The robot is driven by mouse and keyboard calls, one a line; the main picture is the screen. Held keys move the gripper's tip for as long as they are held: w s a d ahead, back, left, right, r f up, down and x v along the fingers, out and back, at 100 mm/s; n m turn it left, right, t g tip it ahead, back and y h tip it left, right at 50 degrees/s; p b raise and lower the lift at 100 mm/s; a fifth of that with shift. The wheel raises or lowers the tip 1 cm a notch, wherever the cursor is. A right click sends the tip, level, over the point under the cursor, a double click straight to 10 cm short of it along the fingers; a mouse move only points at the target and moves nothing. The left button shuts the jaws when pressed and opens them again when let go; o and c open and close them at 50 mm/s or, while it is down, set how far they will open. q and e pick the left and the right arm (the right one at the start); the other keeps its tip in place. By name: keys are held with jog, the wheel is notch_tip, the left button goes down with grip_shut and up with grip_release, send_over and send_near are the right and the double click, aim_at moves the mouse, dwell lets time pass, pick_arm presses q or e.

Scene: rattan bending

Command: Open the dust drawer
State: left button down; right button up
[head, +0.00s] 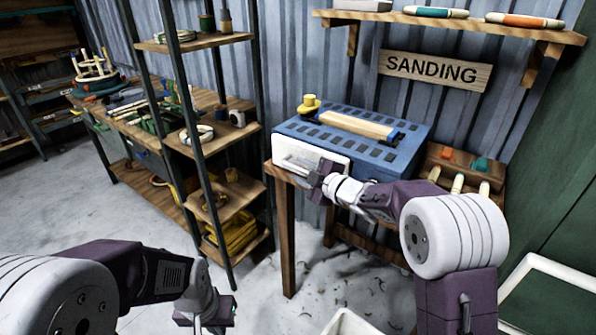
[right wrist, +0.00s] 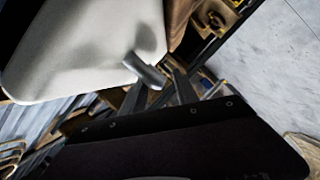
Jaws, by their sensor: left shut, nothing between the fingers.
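The dust drawer (head: 300,151) is the white front of a blue sanding box (head: 385,155) with dark slots on top, standing on a wooden table. I cannot tell whether the drawer stands out from the box. My right gripper (head: 320,181) is at the right part of the white front, close to it. In the right wrist view the white front (right wrist: 85,45) fills the upper left, with a short grey handle (right wrist: 146,71) near its edge. Whether the fingers touch the handle is unclear. My left gripper (head: 212,312) is shut and empty, low above the floor at the front.
A sanding block (head: 357,125) and a yellow knob (head: 310,103) are on the box. A rack of tools (head: 462,172) stands right of it. A shelf unit (head: 206,130) stands close on the left. A white bin (head: 347,322) is on the floor in front.

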jog(key=shift+x, duration=0.95)
grip_shut()
dwell(0.7)
